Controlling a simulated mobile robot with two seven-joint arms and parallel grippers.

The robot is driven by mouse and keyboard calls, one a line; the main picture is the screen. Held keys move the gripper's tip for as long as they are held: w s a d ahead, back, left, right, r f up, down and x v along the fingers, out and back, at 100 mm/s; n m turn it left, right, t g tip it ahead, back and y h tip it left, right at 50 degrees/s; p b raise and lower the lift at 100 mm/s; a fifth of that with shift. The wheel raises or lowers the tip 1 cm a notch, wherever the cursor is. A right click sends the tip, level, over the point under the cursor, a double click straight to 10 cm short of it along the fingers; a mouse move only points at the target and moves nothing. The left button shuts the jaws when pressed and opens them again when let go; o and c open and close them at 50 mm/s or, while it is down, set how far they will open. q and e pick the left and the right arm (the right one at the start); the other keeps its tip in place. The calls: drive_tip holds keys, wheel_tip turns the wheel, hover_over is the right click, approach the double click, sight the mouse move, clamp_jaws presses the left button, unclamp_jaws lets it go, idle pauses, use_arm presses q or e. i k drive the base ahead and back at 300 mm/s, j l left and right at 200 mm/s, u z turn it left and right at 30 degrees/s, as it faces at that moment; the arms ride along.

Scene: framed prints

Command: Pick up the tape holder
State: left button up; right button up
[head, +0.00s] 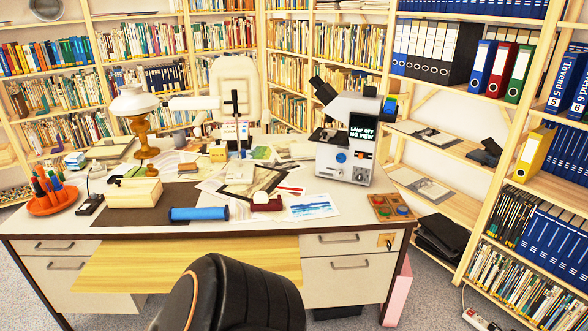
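No object on the desk (345,242) can be told for certain as the tape holder at this size. A small black object (90,205) at the desk's left and a dark red block with a whitish top (266,203) near the front middle are compact items whose kind I cannot make out. Neither of my grippers shows in the head view, so I cannot see whether they are open or shut.
A dark chair (235,295) stands in front of the desk. A blue cylinder (199,213), an orange pen tray (54,203), a brass-and-white lamp (146,135) and a microscope (347,140) crowd the desktop. Bookshelves (470,220) close in behind and right.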

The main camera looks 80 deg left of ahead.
sight(261, 202)
drive_tip(key=i+u, duration=0.55)
drive_tip(key=u, duration=0.25)
drive_tip(key=i+l+u, duration=0.15)
drive_tip(key=u, duration=0.25)
drive_tip(key=i+u, duration=0.2)
drive_tip(key=u, duration=0.2)
drive_tip(key=i+u, duration=0.15)
drive_tip(key=u, duration=0.3)
drive_tip(key=i+l+u, duration=0.15)
drive_tip(key=u, duration=0.25)
drive_tip(key=i+l+u, duration=0.15)
drive_tip(key=u, duration=0.3)
drive_tip(key=i+l+u, duration=0.15)
drive_tip(key=u, duration=0.25)
drive_tip(key=i+l+u, duration=0.1)
drive_tip(key=l+u, duration=0.35)
drive_tip(key=j, duration=0.1)
